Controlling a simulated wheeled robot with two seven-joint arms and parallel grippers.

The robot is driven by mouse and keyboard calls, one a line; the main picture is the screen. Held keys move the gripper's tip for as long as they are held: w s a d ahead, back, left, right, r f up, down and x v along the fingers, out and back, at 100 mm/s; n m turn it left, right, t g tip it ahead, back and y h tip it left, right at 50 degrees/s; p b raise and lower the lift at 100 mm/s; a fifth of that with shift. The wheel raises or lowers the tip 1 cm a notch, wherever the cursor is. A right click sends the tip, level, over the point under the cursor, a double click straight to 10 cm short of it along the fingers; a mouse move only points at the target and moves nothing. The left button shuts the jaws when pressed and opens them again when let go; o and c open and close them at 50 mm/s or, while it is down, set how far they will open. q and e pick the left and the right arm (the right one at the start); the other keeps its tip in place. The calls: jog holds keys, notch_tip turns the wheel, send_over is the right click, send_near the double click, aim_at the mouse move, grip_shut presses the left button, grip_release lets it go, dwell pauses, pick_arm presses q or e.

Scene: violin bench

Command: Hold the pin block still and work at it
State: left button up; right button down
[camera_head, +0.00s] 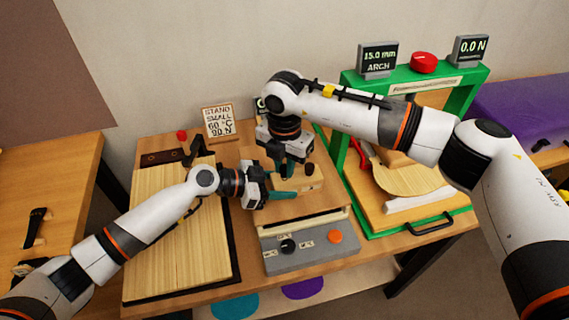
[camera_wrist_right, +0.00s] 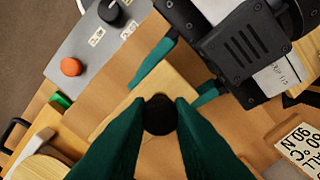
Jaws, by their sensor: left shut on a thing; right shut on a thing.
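The pin block (camera_head: 308,184) is a pale wooden block on the bench, behind the grey control box. It also shows in the right wrist view (camera_wrist_right: 172,82). My left gripper (camera_head: 284,190) reaches in from the left, its teal fingers on opposite sides of the block, shut on it. My right gripper (camera_head: 294,171) points down over the block. In the right wrist view its teal fingertips (camera_wrist_right: 159,116) close on a round black pin head (camera_wrist_right: 159,114) at the block. The pin's shaft is hidden.
A grey control box (camera_head: 310,243) with a knob and orange button (camera_head: 334,236) stands in front. A wooden panel (camera_head: 185,240) lies left. A green frame (camera_head: 352,120) stands right, with a violin-shaped plate (camera_head: 408,181). A sign (camera_head: 218,122) stands behind.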

jog(key=shift+r, duration=0.1)
jog(key=shift+r, duration=2.05)
jog(key=shift+r, duration=0.15)
notch_tip(320, 180, up, 7)
pick_arm(q)
jog(key=o, duration=1.1)
